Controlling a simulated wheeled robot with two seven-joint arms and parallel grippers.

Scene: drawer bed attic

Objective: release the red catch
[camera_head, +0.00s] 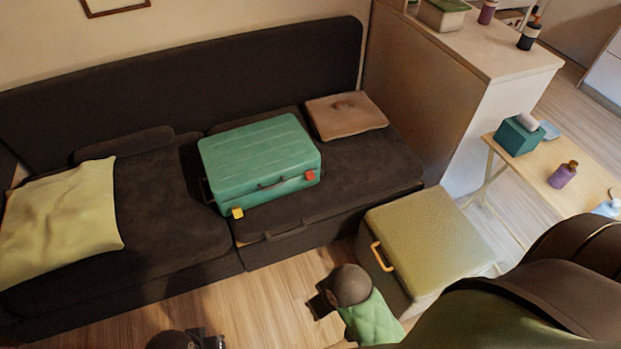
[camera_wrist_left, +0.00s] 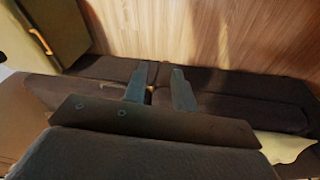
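A green suitcase (camera_head: 258,160) lies closed on the dark sofa in the head view. The red catch (camera_head: 310,175) is on its front face near the right corner, and a yellow catch (camera_head: 237,212) is near the left corner. A dark handle (camera_head: 271,184) sits between them. My left gripper (camera_head: 212,342) is at the bottom edge, well in front of the suitcase. In the left wrist view its two fingers (camera_wrist_left: 160,86) stand apart with nothing between them. My right gripper (camera_head: 319,302) is over the floor before the sofa, touching neither catch; its fingers are too small to read.
An olive ottoman (camera_head: 428,235) with an orange handle (camera_head: 381,256) stands right of my right gripper. A yellow pillow (camera_head: 62,222) and a brown cushion (camera_head: 346,115) lie on the sofa (camera_head: 170,215). A side table (camera_head: 545,170) stands at right. Wooden floor shows before the sofa.

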